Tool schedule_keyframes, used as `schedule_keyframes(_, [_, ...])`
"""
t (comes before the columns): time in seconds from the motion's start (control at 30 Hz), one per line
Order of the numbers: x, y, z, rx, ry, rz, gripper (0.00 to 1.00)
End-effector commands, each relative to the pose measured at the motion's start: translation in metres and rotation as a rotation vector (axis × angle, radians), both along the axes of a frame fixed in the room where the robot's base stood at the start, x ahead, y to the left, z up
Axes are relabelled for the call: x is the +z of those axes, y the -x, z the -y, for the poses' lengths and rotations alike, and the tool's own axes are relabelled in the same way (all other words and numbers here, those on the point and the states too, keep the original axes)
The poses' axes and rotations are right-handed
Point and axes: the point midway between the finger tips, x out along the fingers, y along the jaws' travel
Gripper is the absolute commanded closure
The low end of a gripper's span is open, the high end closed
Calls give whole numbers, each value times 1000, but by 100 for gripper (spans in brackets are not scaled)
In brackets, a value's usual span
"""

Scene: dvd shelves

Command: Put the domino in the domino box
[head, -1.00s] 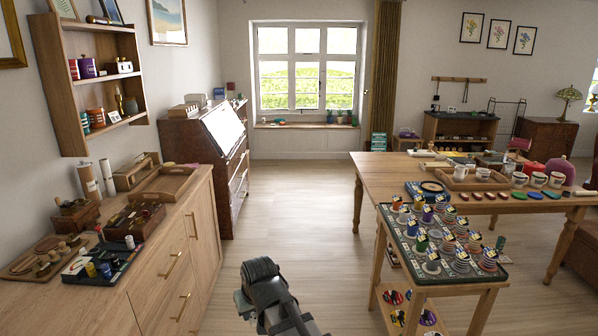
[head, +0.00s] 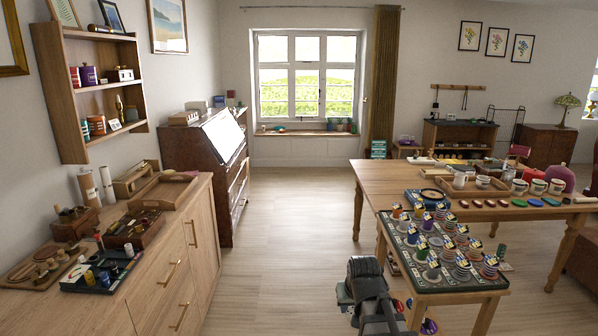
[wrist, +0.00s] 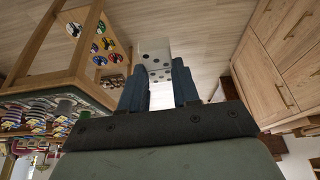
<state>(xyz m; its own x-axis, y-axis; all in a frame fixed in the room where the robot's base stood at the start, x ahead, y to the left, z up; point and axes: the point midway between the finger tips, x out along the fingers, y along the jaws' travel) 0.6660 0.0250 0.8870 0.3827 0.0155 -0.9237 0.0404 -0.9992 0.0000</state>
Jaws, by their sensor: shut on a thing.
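The domino (wrist: 153,60) is a white block with black dots. In the wrist view it sits between the two dark blue fingers of my gripper (wrist: 159,72), which is shut on it. The domino is held in the air, with the wooden floor behind it. In the head view, my dark grey arm shows at the bottom, right of the middle, and the domino cannot be made out. Several wooden boxes stand on the left sideboard, among them a dark brown one (head: 150,232) and a lighter one (head: 130,187). I cannot tell which is the domino box.
The wooden sideboard (head: 150,290) runs along the left wall. A small stand (head: 425,282) with cups and stacked discs is at the right, in front of a long table (head: 385,178). A slant-top desk (head: 190,165) stands behind the sideboard. The floor (head: 290,220) between is clear.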

Motion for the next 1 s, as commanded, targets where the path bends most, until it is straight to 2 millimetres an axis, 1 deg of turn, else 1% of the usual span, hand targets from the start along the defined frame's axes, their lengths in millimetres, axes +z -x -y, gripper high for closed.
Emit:
schedule_keyframes(0.03, [0, 0, 8, -14, 0, 0, 98])
schedule_keyframes(0.1, [0, 0, 16, -26, 0, 0, 98])
schedule_keyframes(0.23, [0, -1, 24, -39, 0, 0, 98])
schedule_keyframes(0.43, [0, 0, 25, -41, -1, 0, 98])
schedule_keyframes(0.53, [0, 0, 20, -32, 0, 0, 98])
schedule_keyframes(0.67, [0, 0, 2, -2, 0, 0, 98])
schedule_keyframes(0.77, [0, 1, -23, 37, 0, 0, 98])
schedule_keyframes(1.0, [1, 10, -92, 149, 0, 0, 98])
